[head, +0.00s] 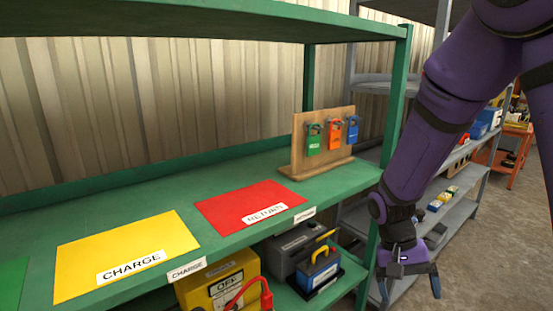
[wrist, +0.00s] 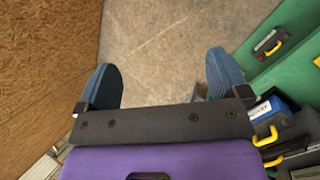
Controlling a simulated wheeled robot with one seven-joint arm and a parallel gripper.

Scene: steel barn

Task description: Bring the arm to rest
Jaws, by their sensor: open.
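My purple arm comes down from the upper right in the head view. My gripper (head: 411,285) hangs at its end, pointing down, in front of the green shelf's right post. In the wrist view my gripper (wrist: 164,85) has its two blue fingers wide apart, with bare concrete floor (wrist: 165,35) between and beyond them. It holds nothing.
The green shelf (head: 355,180) carries a yellow CHARGE mat (head: 120,240), a red mat (head: 245,203) and a wooden board (head: 297,140) with hanging padlocks. Battery-like boxes (head: 318,266) stand on its lower level. Grey shelving (head: 460,205) stands behind my arm; floor is open at right.

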